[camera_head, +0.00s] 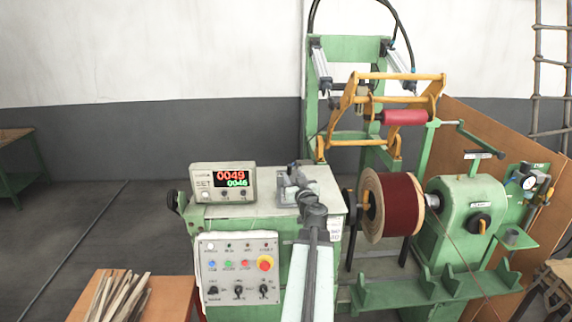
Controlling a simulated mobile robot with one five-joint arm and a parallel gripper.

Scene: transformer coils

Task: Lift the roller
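The roller is a red cylinder (405,117) hung on a yellow-orange lifting frame (397,76) at the upper right. It sits above and slightly behind a large coil (392,208) with a dark red winding and pale end flanges. The roller and coil appear apart. My arm comes up from the bottom centre. My gripper (292,178) is at its far end, over the top of the green control cabinet, left of and below the roller. It is small and seen from behind, so its finger opening and any contact with the cabinet are unclear.
The green cabinet carries a digital display (224,182) reading 0049 and 0046. Its front has a button panel (238,268) with a red-yellow emergency stop. A green winding machine (462,222) stands right of the coil. Wooden strips (117,296) lie at lower left. Floor at left is open.

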